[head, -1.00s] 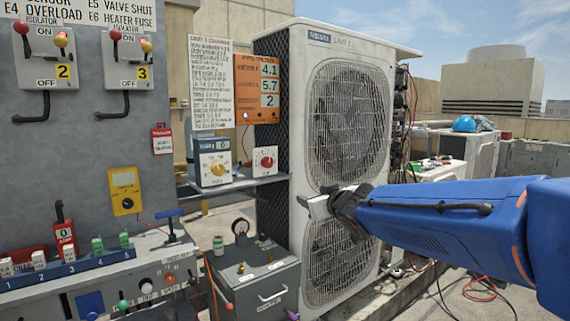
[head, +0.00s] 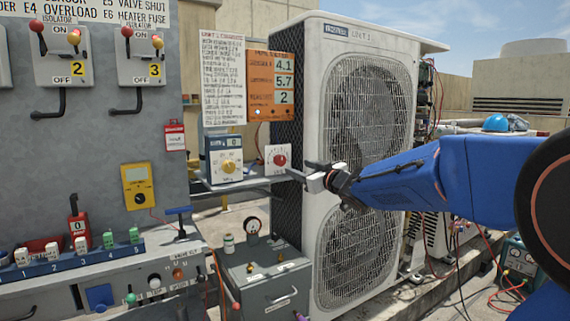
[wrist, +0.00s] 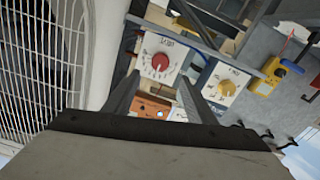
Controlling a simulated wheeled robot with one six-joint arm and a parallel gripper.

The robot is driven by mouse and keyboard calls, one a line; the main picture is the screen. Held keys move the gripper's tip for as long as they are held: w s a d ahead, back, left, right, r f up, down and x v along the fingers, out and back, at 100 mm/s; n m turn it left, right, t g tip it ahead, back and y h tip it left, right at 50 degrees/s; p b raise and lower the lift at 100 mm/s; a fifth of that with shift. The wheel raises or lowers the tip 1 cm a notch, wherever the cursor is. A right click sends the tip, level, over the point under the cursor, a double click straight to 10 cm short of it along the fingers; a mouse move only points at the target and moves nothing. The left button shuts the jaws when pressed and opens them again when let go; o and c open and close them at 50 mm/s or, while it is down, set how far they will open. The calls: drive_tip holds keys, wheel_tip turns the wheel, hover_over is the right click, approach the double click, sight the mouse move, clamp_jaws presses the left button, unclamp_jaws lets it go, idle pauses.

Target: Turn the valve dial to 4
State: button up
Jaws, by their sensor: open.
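The valve dial (head: 280,160) is a red round knob on a white plate with marks around it, on a shelf left of the big condenser. In the wrist view the dial (wrist: 160,62) appears upside down, beyond the fingers. The numbers around it are too small to read. My gripper (head: 298,175) is open and empty, its fingers reaching left toward the dial, just right of it in the head view. In the wrist view my gripper (wrist: 155,93) has its two fingers apart, with the dial ahead of them; I see no contact.
The condenser (head: 362,100) with fan grilles is close behind my arm. An orange readout board (head: 272,85) hangs above. A grey toolbox (head: 265,275) stands below.

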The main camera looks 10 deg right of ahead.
sight(282, 161)
drive_tip(key=x, duration=1)
drive_tip(key=shift+w+a, duration=0.15)
drive_tip(key=shift+w, duration=0.15)
drive_tip(key=c, duration=1)
drive_tip(key=shift+c, duration=0.2)
